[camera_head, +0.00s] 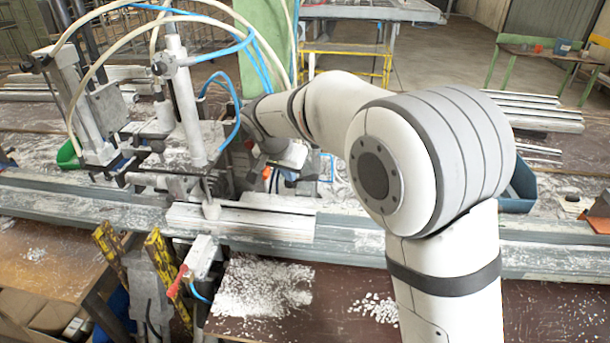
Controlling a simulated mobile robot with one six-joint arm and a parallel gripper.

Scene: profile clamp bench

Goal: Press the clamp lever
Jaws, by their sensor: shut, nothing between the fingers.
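The clamp machine stands at the left, with a pale upright cylinder (184,100) above a light metal profile (240,220) lying along the bench. A lever with a red handle (177,282) sticks out from a small pale valve block (204,254) below the bench's front edge. My gripper (271,178) is small and dark at the end of my arm, behind the profile and right of the clamp. It is shut and empty, and partly lost against the dark machine parts. It is apart from the red lever, farther back and to the right.
Yellow-black striped bars (160,265) stand just left of the lever. Blue and cream hoses (128,30) loop over the machine. A blue bin (520,188) is at the right. White chips (262,288) litter the brown surface in front, which is otherwise mostly free.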

